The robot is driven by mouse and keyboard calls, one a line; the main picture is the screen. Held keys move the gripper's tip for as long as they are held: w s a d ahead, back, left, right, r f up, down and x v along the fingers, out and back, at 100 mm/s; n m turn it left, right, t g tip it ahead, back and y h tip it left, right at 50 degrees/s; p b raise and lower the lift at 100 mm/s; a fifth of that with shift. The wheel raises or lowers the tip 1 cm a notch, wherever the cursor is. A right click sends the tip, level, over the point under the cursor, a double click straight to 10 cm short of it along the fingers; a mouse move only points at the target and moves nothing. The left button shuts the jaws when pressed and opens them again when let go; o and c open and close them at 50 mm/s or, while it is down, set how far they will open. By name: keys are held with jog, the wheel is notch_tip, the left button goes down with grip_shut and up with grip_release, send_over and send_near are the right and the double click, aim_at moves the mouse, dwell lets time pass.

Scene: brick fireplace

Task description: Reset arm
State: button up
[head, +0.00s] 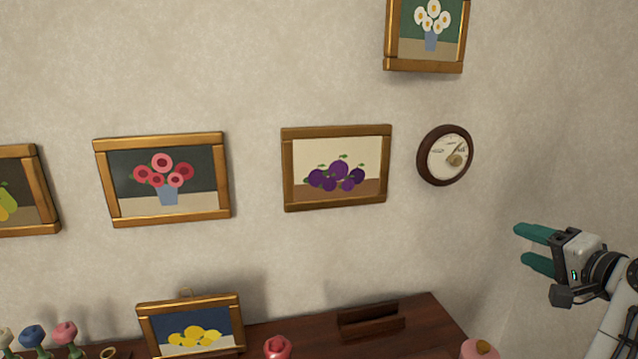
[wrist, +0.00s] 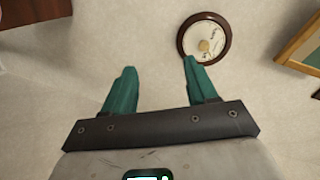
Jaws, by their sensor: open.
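My gripper (head: 530,246) is at the right of the head view, in front of the wall and to the right of the round dial. Its two green fingers are apart with nothing between them. In the wrist view my gripper (wrist: 156,82) also shows open and empty, with bare wall beyond the fingers. My arm comes in from the lower right edge of the head view.
A round dial (head: 446,155) hangs near a plum picture (head: 310,162), a red-flower picture (head: 137,176) and a daisy picture (head: 416,38). Below, a brown mantel (head: 310,330) bears a lemon picture (head: 222,326), a wooden holder (head: 370,320) and several flowers.

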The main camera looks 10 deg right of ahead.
jog(key=s+a+f+n+g, duration=0.2)
jog(key=s+a+f+g, duration=0.15)
jog(key=f, duration=0.45)
jog(key=s+a+f+n+g, duration=0.2)
jog(key=s+a+f+n, duration=0.15)
jog(key=f, duration=0.55)
jog(key=s+a+f+n+g, duration=0.25)
jog(key=s+a+f, duration=0.25)
jog(key=f, duration=0.3)
jog(key=s+a+f+n+g, duration=0.2)
jog(key=s+f, duration=0.4)
jog(key=s, duration=0.4)
jog(key=s+a+f+n+g, duration=0.3)
jog(key=s+a+f, duration=0.3)
jog(key=s, duration=0.4)
jog(key=shift+a+g, duration=0.55)
jog(key=shift+g, duration=0.25)
jog(key=shift+f, duration=0.1)
